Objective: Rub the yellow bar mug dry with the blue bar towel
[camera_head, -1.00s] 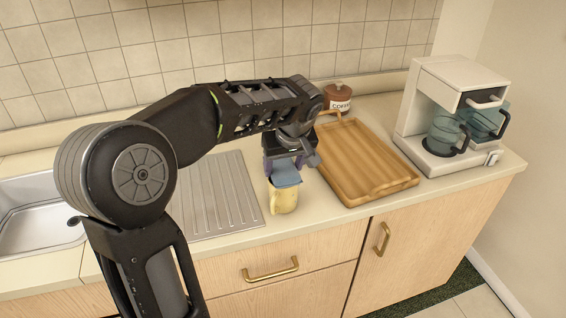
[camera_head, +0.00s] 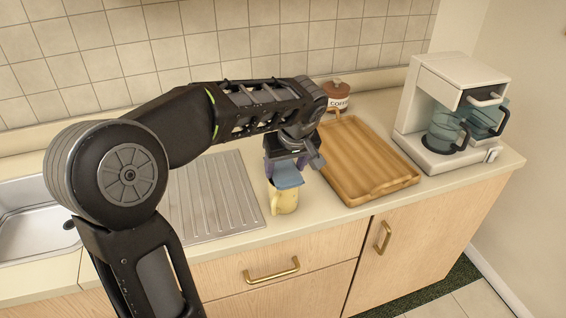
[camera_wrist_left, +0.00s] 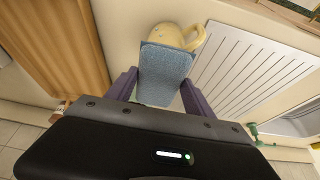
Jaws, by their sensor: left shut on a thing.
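The yellow bar mug (camera_head: 284,201) stands upright on the counter between the metal drainboard and the wooden tray. It also shows in the left wrist view (camera_wrist_left: 172,34), partly hidden behind the towel. The blue bar towel (camera_head: 287,178) is held in my left gripper (camera_head: 290,163), which points down over the mug. In the left wrist view the towel (camera_wrist_left: 162,75) sits between the two purple fingers, covering part of the mug's body. The towel is at the mug's upper part; I cannot tell whether they touch. My right gripper is not in view.
A wooden tray (camera_head: 345,186) lies just right of the mug. The ribbed drainboard (camera_head: 222,207) and sink (camera_head: 30,222) are to the left. A coffee canister (camera_head: 337,97) stands behind the tray, and a coffee maker (camera_head: 420,115) stands at the far right.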

